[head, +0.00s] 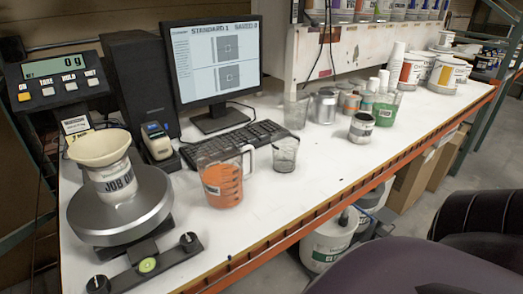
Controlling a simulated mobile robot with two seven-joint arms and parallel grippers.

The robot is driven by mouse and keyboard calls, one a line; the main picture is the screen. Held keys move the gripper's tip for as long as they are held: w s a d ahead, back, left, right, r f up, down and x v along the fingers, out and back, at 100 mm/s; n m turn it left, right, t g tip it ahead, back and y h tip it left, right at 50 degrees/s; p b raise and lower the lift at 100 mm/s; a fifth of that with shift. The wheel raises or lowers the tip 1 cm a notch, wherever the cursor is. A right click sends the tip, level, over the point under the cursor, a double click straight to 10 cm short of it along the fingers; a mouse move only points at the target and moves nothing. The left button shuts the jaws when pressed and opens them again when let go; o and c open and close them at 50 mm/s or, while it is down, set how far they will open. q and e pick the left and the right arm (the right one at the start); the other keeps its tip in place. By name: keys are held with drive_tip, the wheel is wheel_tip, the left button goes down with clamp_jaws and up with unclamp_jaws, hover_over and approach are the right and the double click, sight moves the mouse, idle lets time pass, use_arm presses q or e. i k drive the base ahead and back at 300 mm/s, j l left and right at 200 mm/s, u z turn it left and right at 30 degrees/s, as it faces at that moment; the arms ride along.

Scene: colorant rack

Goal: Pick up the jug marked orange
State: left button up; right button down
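A clear measuring jug (219,186) with orange contents and dark markings stands upright on the white bench. Its pale handle is on the right side. I cannot read a word on it that says orange. A light label shows low on its left side. Neither of my grippers is in view, and nothing is touching the jug.
A scale (120,212) holds a labelled pot (117,183) to the left. Several cans and cups stand farther back. Bare bench (320,180) lies to the right. A dark chair (425,262) is at the bottom right.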

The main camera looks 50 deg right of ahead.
sight(220, 163)
drive_tip(key=z, duration=1.15)
